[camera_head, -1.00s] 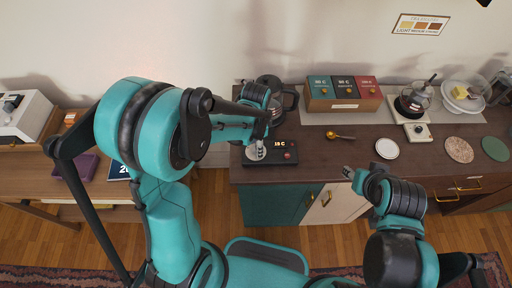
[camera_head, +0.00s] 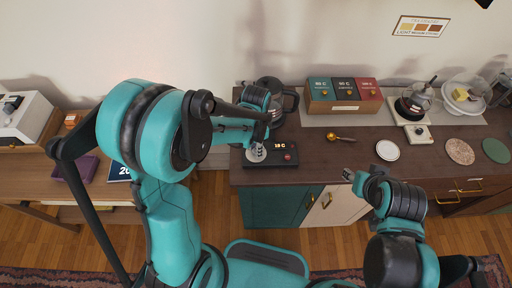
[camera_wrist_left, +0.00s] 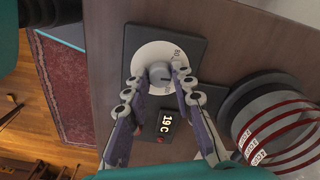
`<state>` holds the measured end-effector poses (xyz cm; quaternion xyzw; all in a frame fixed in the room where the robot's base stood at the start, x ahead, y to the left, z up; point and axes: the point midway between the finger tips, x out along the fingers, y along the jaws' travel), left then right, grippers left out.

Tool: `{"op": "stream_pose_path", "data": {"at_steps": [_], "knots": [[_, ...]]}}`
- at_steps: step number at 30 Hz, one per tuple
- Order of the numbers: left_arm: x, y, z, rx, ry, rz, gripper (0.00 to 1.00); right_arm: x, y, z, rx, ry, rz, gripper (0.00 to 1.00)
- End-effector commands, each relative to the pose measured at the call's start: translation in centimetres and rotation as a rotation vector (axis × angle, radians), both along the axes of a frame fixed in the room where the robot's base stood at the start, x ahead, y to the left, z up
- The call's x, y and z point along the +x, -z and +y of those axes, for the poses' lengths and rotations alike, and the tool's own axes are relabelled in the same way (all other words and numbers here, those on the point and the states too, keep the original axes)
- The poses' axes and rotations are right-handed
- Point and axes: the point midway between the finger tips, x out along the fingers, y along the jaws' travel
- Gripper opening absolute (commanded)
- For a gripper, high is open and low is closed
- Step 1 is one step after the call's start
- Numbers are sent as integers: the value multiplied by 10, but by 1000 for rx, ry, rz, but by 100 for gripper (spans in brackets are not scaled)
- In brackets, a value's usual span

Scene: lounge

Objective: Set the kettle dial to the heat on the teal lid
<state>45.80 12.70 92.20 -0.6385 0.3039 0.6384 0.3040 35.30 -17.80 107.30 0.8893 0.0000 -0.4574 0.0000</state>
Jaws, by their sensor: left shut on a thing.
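The dial (camera_wrist_left: 159,74) is a grey knob on a white disc with printed numbers, set in a dark control panel (camera_wrist_left: 189,50). My left gripper (camera_wrist_left: 156,82) is shut on the knob, one finger on each side. The panel's display (camera_wrist_left: 167,122) reads about 19 C. In the head view the panel (camera_head: 284,162) lies near the counter's left front, and my left gripper (camera_head: 257,149) partly hides the dial. The teal lid (camera_head: 320,84) is on the left of a wooden box; its label looks like 80 C. My right gripper (camera_head: 349,175) is away from the panel; its fingers are unclear.
The kettle (camera_head: 286,97) stands behind the panel, partly hidden by my left arm. The box has a black lid (camera_head: 344,87) and a red lid (camera_head: 367,86). A brass scoop (camera_head: 341,138) and a white round coaster (camera_head: 387,150) lie on the counter (camera_head: 420,165).

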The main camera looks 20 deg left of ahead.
Motion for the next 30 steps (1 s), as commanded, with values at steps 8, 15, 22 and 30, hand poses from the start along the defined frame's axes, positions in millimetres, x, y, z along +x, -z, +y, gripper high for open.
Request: {"op": "stream_pose_path", "data": {"at_steps": [8, 15, 22, 30], "knots": [[0, 1, 0, 0, -204, 0, 0, 0, 6, 0, 0, 0, 0, 40], [0, 1, 0, 0, -432, 0, 0, 0, 10, 0, 0, 0, 0, 40], [0, 1, 0, 0, -643, 0, 0, 0, 13, 0, 0, 0, 0, 40], [0, 1, 0, 0, -840, 0, 0, 0, 15, 0, 0, 0, 0, 40]]}}
